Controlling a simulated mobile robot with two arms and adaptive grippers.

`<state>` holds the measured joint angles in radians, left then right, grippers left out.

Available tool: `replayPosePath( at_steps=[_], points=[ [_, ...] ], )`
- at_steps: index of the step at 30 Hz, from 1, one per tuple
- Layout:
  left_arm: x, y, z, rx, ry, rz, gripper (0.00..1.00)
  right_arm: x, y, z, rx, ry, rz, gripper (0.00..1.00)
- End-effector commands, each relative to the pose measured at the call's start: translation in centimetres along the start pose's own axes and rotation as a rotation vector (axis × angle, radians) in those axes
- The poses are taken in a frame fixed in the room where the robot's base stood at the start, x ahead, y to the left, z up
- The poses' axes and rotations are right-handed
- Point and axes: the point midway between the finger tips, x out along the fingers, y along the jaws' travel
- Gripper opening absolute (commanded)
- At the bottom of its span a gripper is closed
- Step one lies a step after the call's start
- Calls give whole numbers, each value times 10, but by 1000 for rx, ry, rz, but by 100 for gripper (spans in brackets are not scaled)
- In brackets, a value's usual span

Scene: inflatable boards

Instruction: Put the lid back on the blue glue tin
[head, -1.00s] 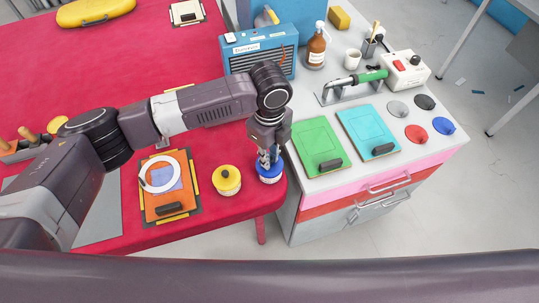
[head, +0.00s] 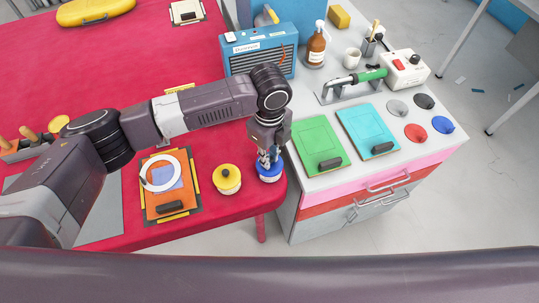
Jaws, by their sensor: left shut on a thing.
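The blue glue tin (head: 269,178) stands upright near the front right corner of the red table. Its blue top shows, with a pale body below. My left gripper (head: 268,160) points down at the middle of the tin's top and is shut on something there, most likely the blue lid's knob. The fingers hide the middle of the lid, and I cannot tell whether the lid sits fully down on the rim. My right gripper is not in view.
A yellow-topped tin (head: 227,179) stands just left of the blue one. An orange board (head: 168,203) with a white ring (head: 160,172) lies further left. The white-topped cabinet (head: 310,184) with green and cyan boards is close on the right.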

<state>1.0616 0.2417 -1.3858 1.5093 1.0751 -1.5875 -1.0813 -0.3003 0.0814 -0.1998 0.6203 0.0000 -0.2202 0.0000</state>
Motion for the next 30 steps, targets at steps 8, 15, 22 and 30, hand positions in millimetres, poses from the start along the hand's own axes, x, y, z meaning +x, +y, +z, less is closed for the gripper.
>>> replayPosePath(
  at_steps=[8, 15, 22, 30],
  points=[
    [0, 0, 0, 0, 0, 0, 0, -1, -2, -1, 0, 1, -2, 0],
    [-1, 0, 0, 0, 0, 0, 0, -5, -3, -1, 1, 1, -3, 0],
    [0, 0, 0, 0, 0, 0, 0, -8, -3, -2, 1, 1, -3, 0],
    [0, 0, 0, 0, 0, 0, 0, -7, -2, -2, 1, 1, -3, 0]
  ],
)
